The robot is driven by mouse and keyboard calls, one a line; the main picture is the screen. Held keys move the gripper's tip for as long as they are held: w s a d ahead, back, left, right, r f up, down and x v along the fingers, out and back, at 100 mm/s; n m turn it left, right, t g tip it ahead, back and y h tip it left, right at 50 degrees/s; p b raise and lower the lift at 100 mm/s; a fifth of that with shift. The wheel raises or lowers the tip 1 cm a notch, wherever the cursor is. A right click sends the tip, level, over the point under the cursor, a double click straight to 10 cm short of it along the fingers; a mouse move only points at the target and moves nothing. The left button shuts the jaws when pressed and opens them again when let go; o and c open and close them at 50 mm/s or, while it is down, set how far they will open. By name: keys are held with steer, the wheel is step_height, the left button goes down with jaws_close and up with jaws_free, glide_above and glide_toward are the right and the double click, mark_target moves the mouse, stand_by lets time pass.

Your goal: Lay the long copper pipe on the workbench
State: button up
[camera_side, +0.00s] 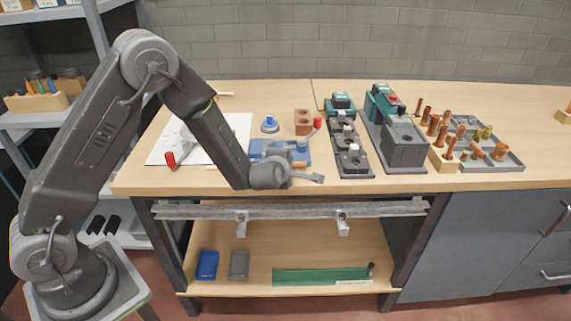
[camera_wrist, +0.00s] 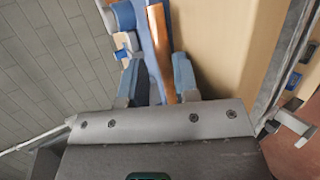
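A copper pipe (camera_wrist: 160,45) shows in the wrist view, running lengthwise between my two blue-tipped fingers and over a blue tool. My gripper (camera_wrist: 158,78) has its fingers apart, with a gap between the pipe and the left finger. The pipe appears close to the right finger, and I cannot tell whether they touch. In the side view my gripper (camera_side: 306,178) is at the bench's front edge, in front of the blue tool (camera_side: 292,150). The pipe is mostly hidden there behind my arm and the tool. The workbench (camera_side: 250,97) has a light wooden top.
Dark grey machines (camera_side: 402,145) stand right of the blue tool. A grey tray (camera_side: 505,163) and a wooden block (camera_side: 444,163) hold copper fittings at the right. A red-handled tool (camera_side: 171,158) lies on white paper (camera_side: 235,125) at the left. The back of the bench is mostly clear.

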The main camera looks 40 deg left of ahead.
steer(key=s+d+r+m+g+h, duration=0.1)
steer(key=s+d+r+m+h, duration=0.35)
steer(key=s+r+m, duration=0.35)
steer(key=s+d+r+m+h, duration=0.4)
steer(key=s+d+r+m, duration=0.15)
steer(key=s+r, duration=0.45)
steer(key=s+a+r+m+g+y, duration=0.1)
steer(key=s+a+m+g, duration=0.1)
steer(key=s+m, duration=0.4)
steer(key=s+a+r+m+g+y, duration=0.1)
steer(key=s+a+m+g, duration=0.1)
steer(key=s+a+m, duration=0.2)
steer(key=s+m, duration=0.2)
steer(key=s, duration=0.2)
steer(key=shift+a+r+y, duration=0.35)
steer(key=shift+a+r, duration=0.05)
steer(key=shift+c, duration=0.3)
